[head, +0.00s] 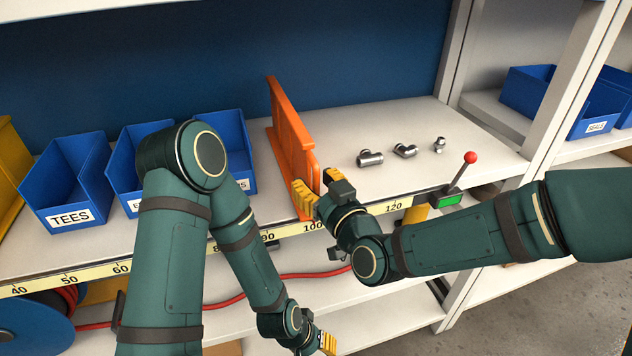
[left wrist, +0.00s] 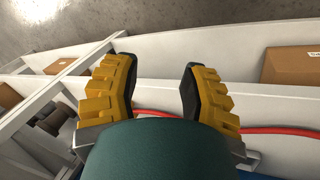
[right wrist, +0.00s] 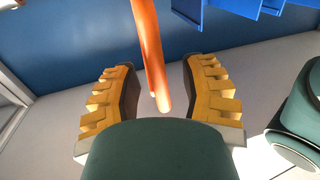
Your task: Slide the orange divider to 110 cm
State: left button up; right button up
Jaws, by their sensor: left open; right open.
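The orange divider (head: 289,135) stands upright on the shelf, running front to back. Its front end is close to the 100 mark on the yellow scale (head: 356,217). My right gripper (head: 320,190) is at the divider's front edge, open. In the right wrist view the divider (right wrist: 150,50) shows between the two fingers of the right gripper (right wrist: 161,95), with a gap visible on both sides. My left gripper (head: 325,342) is low, in front of the lower shelf, away from the divider. In the left wrist view the left gripper (left wrist: 160,90) is open and empty.
Blue bins (head: 68,180) stand left of the divider. Several metal pipe fittings (head: 404,150) lie to its right. A red-knobbed lever (head: 463,172) and a green display (head: 447,199) are at the shelf's front right. A red hose (head: 310,273) runs along below.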

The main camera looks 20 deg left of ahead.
grip_shut()
jog(key=w+d+b, duration=0.5)
jog(key=d, duration=0.3)
jog(key=shift+w+d, duration=0.15)
jog(key=shift+w, duration=0.15)
pick_arm(q)
jog(key=f, duration=0.1)
jog(key=d+f, duration=0.1)
jog(key=f, duration=0.3)
jog(key=shift+s+d, duration=0.3)
jog(key=shift+d, duration=0.05)
pick_arm(e)
grip_release()
jog(key=v, duration=1.2)
